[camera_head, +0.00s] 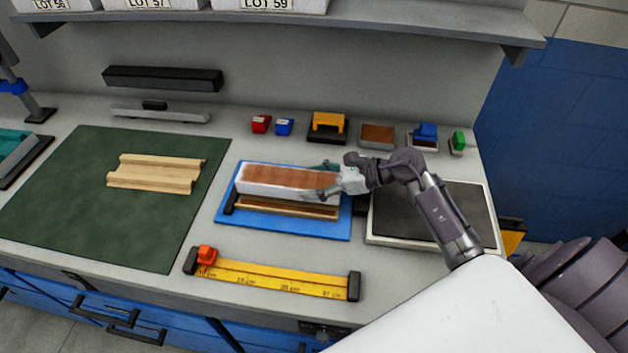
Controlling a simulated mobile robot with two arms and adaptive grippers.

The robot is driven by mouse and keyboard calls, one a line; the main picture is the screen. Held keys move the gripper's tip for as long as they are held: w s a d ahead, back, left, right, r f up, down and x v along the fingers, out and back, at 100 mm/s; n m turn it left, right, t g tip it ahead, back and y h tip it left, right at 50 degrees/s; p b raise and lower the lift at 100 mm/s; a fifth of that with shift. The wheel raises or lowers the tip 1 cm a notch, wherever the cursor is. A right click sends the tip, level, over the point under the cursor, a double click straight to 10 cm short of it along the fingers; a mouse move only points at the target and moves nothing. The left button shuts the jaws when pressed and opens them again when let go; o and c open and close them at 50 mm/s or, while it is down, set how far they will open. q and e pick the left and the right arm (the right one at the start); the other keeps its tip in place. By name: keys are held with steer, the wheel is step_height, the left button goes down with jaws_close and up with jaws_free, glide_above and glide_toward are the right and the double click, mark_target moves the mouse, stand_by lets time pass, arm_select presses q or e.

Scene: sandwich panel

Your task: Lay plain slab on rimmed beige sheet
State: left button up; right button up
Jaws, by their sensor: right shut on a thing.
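A slab (285,180) with white sides and a brown top is held at its right end by my right gripper (324,182), whose fingers are shut on it. The slab is over the blue board (336,227). A beige wooden piece (290,207) shows just below the slab's front side, on the board, and is partly hidden by it. I cannot tell whether the slab touches it. Another beige sheet with raised rims (155,173) lies on the green mat (90,215) at left. My left gripper is not in view.
A yellow ruler (275,278) with dark end blocks lies in front of the board. A dark-topped tray (470,206) stands to the right, beneath my right arm. Small red, blue, yellow and green items line the back. A grey shelf (290,28) hangs above.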

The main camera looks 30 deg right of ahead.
steer(key=shift+f, duration=0.3)
steer(key=o, duration=1.1)
steer(key=shift+o, duration=0.2)
